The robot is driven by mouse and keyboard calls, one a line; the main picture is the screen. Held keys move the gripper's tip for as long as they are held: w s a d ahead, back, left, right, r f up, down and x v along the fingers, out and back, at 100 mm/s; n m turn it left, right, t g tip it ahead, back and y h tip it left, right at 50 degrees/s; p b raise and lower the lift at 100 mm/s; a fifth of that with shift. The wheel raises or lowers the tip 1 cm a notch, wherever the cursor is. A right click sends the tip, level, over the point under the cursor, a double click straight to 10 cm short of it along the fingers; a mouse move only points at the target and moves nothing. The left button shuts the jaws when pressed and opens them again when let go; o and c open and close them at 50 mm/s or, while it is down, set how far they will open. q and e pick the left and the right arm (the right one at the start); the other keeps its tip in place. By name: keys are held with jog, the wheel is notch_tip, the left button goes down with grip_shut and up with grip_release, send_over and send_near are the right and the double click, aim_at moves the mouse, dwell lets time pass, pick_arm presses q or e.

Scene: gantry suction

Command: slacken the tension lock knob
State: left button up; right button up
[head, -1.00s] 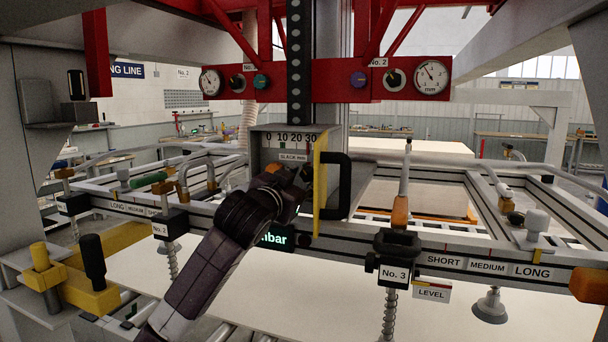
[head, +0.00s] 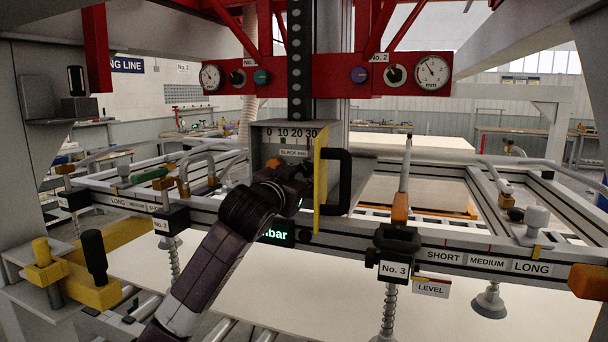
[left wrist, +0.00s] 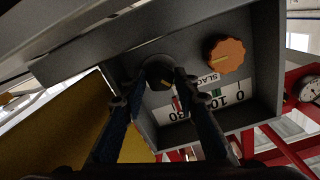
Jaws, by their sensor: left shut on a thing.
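A grey control box (head: 264,140) carries a slack scale (head: 290,133) marked 0 to 30. In the left wrist view, which is upside down, the box shows a black knob (left wrist: 157,70) with a pale pointer mark and an orange knob (left wrist: 225,55) beside it. The orange knob also shows in the head view (head: 273,163). My left gripper (left wrist: 160,88) has a finger on each side of the black knob and is shut on it. In the head view my left gripper (head: 304,176) hides the black knob. My right gripper is not in view.
A yellow plate (head: 320,190) with a black handle (head: 340,182) stands close to the right of my left gripper. A green-lit display (head: 275,236) sits below it. The beam (head: 440,256) with suction cups runs across.

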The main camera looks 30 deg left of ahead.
pick_arm(q)
jog(key=n, duration=0.3)
jog(key=shift+d+r+p, duration=0.1)
jog(key=shift+p, duration=0.25)
jog(key=shift+n+p, duration=0.4)
jog(key=shift+n, duration=1.4)
jog(key=o, duration=0.9)
jog(key=v, duration=1.2)
jog(key=shift+s, duration=0.1)
